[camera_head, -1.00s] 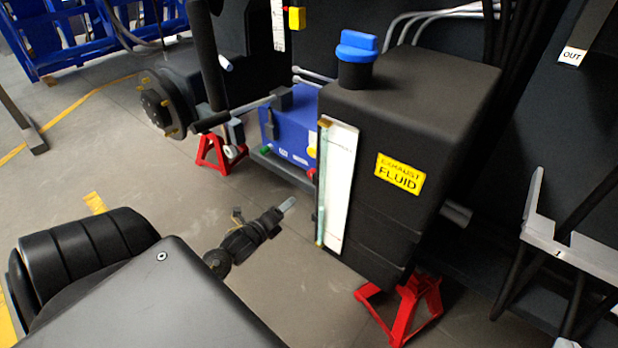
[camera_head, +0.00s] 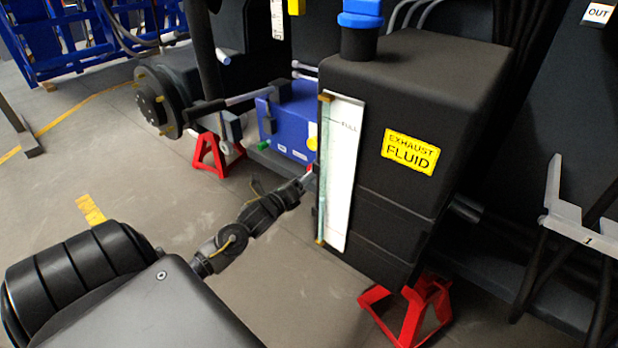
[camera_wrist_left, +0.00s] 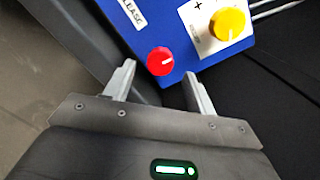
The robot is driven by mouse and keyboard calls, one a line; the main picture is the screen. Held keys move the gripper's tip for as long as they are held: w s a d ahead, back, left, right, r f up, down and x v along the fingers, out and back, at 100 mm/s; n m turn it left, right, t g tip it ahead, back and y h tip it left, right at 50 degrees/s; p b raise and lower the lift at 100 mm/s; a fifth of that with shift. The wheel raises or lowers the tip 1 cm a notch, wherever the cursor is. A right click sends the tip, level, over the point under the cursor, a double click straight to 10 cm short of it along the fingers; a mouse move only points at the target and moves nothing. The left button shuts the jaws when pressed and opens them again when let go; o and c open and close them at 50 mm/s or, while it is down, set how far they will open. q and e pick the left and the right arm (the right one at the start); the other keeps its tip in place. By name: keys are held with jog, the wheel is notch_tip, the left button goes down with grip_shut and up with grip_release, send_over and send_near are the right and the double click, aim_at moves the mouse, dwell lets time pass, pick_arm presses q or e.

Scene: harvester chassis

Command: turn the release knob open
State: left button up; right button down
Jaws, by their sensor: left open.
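The red release knob (camera_wrist_left: 161,61) sits on the lower end of a blue box (camera_wrist_left: 185,62), beside a white label (camera_wrist_left: 125,9) of which "LEASE" can be read. A white line on the knob points to the right. My left gripper (camera_wrist_left: 158,84) is open and empty in the left wrist view. Its two fingers stand to the left and right of the knob's near side, with the knob just beyond the gap between them. In the head view my left gripper (camera_head: 305,181) reaches the near end of the blue box (camera_head: 285,128), partly hidden by the black tank's gauge.
A yellow knob (camera_wrist_left: 227,24) on a white plate with a plus sign is close to the right of the red knob. The black exhaust fluid tank (camera_head: 415,95), with its white gauge strip (camera_head: 343,175), stands right of my left gripper. Red jack stands (camera_head: 410,315) rest on the floor.

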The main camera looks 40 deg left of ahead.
pick_arm(q)
jog(key=shift+w+a, duration=0.1)
jog(key=shift+w, duration=1.45)
jog(key=c, duration=1)
